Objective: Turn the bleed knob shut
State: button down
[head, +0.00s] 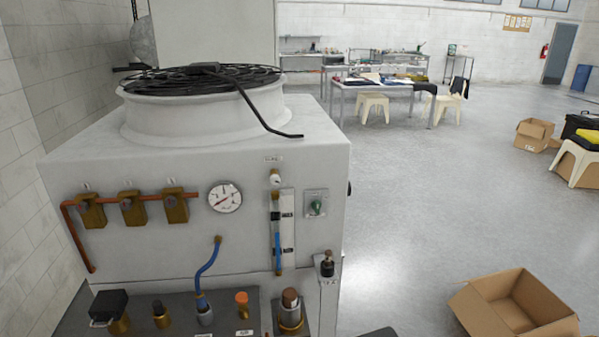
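A small pale knob (276,178) on a brass fitting sits near the top of the washer's front panel, right of the gauge. A small label is above it, its text too small to read surely; this looks like the bleed knob. How far it is turned cannot be told. A vertical tube (277,235) with a blue lower part runs down below it. My gripper is not in view.
The washer (150,255) has a round gauge (225,198), brass valves (133,208), a green switch (316,205) and a black-topped fitting (327,264). A ledge below holds several fittings. An open cardboard box (515,305) lies right. Floor (430,210) between is clear.

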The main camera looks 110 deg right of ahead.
aim_at(275, 178)
jog(key=u, duration=0.55)
jog(key=i, duration=1.35)
jog(key=z, duration=4.85)
jog(key=i, duration=0.5)
